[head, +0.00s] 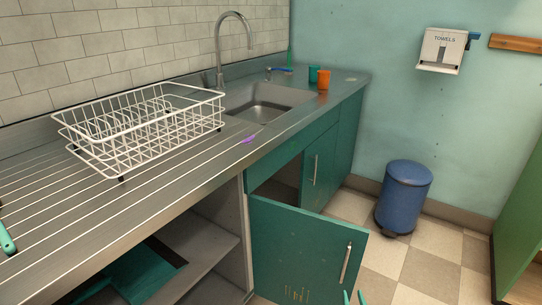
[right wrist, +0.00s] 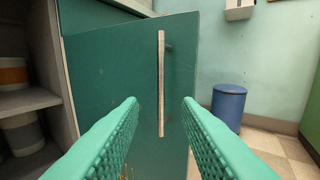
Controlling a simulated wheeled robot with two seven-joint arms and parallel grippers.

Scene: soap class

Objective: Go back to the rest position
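My right gripper (head: 353,297) shows only as two teal fingertips at the bottom edge of the head view. In the right wrist view its fingers (right wrist: 161,101) are spread apart with nothing between them. Past them is the silver handle (right wrist: 161,85) of the open teal cabinet door (right wrist: 105,75). The handle (head: 346,263) also shows on the door (head: 290,250) in the head view. At the left edge of the head view, a teal finger, apparently of my left gripper (head: 6,238), shows over the counter; the rest is cut off.
The metal counter (head: 150,205) carries a white dish rack (head: 120,135), a purple item (head: 248,139), and an orange cup (head: 323,79) and a teal cup (head: 313,73) by the sink (head: 262,108). A blue bin (head: 403,190) stands on the floor at right. The open door juts into the floor space.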

